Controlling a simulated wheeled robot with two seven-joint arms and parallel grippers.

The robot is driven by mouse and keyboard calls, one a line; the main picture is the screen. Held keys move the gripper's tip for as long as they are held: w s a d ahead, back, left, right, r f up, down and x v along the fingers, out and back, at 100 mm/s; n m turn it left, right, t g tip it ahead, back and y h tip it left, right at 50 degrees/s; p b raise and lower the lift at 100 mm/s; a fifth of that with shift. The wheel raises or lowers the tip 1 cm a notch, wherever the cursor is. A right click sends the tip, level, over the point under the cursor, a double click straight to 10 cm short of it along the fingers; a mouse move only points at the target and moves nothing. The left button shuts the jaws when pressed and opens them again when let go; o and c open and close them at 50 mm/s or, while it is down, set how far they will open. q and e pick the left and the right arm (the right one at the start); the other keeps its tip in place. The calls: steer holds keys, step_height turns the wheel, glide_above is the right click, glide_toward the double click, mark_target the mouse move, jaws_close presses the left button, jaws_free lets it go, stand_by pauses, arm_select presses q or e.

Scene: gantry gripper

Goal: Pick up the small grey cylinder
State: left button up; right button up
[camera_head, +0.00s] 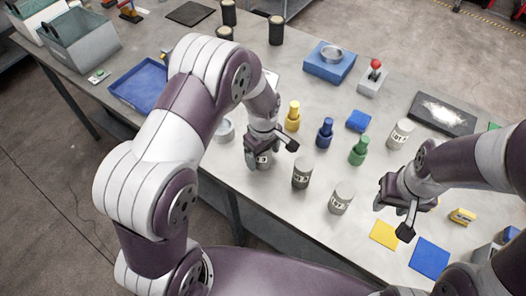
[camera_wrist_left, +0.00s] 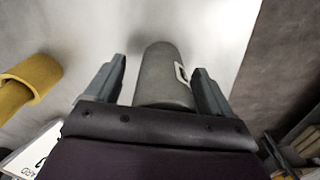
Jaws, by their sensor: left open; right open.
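A grey cylinder (camera_head: 263,160) with a pale label stands on the table, partly hidden by my left gripper (camera_head: 271,157). In the left wrist view this cylinder (camera_wrist_left: 164,72) lies between the two spread fingers of my left gripper (camera_wrist_left: 160,78), with a gap visible at each side. Other grey labelled cylinders stand nearby: a darker one (camera_head: 302,173), a lighter one (camera_head: 341,198) and one further back (camera_head: 400,134). My right gripper (camera_head: 393,219) is open and empty above the table at the right.
Yellow (camera_head: 292,117), blue (camera_head: 324,134) and green (camera_head: 358,151) stepped pegs stand behind the cylinders. A blue tray (camera_head: 140,84) lies at the left. Yellow (camera_head: 384,234) and blue (camera_head: 430,258) flat squares lie near the front edge. A grey ring-like part (camera_head: 225,131) sits left of my left gripper.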

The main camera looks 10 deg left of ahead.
arm_select(q)
steer(key=shift+s+r, duration=0.1)
steer(key=shift+s, duration=0.05)
steer(key=c, duration=1.5)
